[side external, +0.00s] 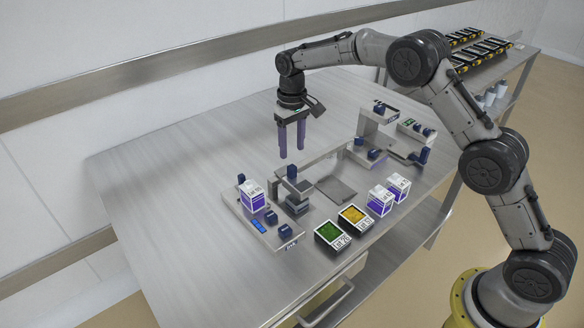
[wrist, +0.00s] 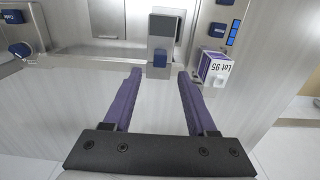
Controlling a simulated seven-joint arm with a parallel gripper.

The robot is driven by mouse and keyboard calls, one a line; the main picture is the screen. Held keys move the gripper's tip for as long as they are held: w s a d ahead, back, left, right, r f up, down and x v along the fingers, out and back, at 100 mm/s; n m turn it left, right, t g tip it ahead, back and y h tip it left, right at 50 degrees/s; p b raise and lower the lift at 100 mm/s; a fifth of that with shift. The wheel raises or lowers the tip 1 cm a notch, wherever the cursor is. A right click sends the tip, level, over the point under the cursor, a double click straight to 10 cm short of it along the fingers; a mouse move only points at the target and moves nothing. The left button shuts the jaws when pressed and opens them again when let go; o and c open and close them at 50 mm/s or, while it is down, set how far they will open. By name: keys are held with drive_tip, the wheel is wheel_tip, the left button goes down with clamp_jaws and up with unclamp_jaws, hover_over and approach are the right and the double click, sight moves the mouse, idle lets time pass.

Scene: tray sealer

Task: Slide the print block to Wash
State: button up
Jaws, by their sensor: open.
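My gripper (side external: 292,152) hangs open and empty above the sealer, fingers pointing down. In the wrist view its purple fingers (wrist: 160,75) are spread apart with nothing between them. A dark blue block (side external: 292,172) tops the sealer's grey post. It also shows in the wrist view (wrist: 160,60), just beyond the fingertips and apart from them. More blue blocks sit on the left plate, one near its front end (side external: 285,231), and on the right-hand unit (side external: 373,154). I cannot tell which is the print block. No label reading Wash is legible.
A white and purple carton (side external: 252,196) marked Lot stands on the left plate beside a small blue display (side external: 259,226). Green (side external: 332,234) and yellow (side external: 355,217) trays and two cartons (side external: 380,200) stand in front. The table's left side is clear.

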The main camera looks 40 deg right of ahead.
sight(292, 167)
wheel_tip(292, 167, down, 8)
drive_tip(key=shift+r, duration=0.1)
idle(0.4)
clamp_jaws()
idle(1.2)
